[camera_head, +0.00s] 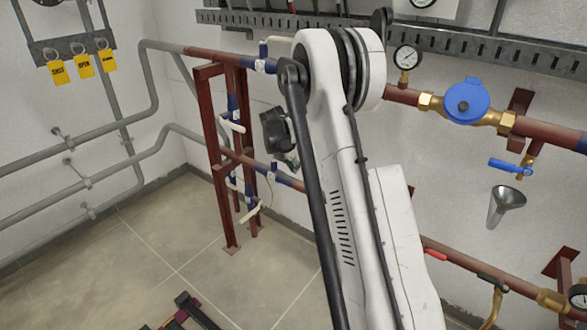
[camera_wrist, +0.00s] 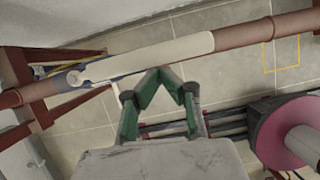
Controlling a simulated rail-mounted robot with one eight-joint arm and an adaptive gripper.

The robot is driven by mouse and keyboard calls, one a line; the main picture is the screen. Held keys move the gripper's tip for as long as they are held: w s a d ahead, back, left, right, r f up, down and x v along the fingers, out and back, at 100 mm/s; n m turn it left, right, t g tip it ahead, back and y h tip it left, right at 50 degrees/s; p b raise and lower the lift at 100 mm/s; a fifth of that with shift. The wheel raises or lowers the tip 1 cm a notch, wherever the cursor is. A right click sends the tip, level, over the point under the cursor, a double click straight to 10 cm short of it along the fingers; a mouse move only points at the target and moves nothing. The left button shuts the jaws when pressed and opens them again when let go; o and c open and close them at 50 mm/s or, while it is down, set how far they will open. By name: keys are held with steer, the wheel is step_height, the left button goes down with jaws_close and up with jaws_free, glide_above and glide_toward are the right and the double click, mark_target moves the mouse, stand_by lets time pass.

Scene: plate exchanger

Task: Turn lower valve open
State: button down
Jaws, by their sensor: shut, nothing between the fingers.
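In the wrist view a long off-white valve lever (camera_wrist: 150,56) lies along a red-brown pipe, nearly parallel to it, its pivot over a blue pipe section (camera_wrist: 62,82). My gripper (camera_wrist: 157,72), with green fingers, is shut and empty, its tips together at the lever's near edge. I cannot tell whether they touch it. The lever is not clearly visible there.
A red-brown frame (camera_head: 215,150) carries the pipes and several white-handled valves (camera_head: 233,125). Right are a blue water meter (camera_head: 466,101), a gauge (camera_head: 407,57) and a blue-handled tap (camera_head: 510,167). Yellow tags (camera_head: 83,66) hang at left. Open tiled floor (camera_head: 130,255) lies below.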

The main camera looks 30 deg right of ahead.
steer(key=s+a+r+p, duration=0.2)
steer(key=a+r, duration=0.5)
steer(key=r, duration=0.2)
steer(key=shift+s+r, duration=0.15)
steer(key=shift+s, duration=0.1)
steer(key=shift+a, duration=0.1)
steer(key=s+a+r+m+t+y+p, duration=0.2)
steer(key=s+a+r+m+t+p, duration=0.15)
steer(key=s+a+r+m, duration=0.95)
steer(key=s+a+r+m+t+p, duration=0.1)
steer(key=s+a+r+m, duration=0.1)
steer(key=s, duration=0.5)
steer(key=s+a+r+m+y+p, duration=0.1)
steer(key=s+a+r+m, duration=0.1)
steer(key=s+a, duration=0.3)
steer(key=s+a+r+m+t+y+p, duration=0.1)
steer(key=s+a+r+m+p, duration=0.1)
steer(key=s, duration=0.9)
steer(key=shift+a+r+m+t, duration=0.35)
steer(key=shift+a+r+m, duration=0.05)
steer(key=shift+a+m, duration=0.5)
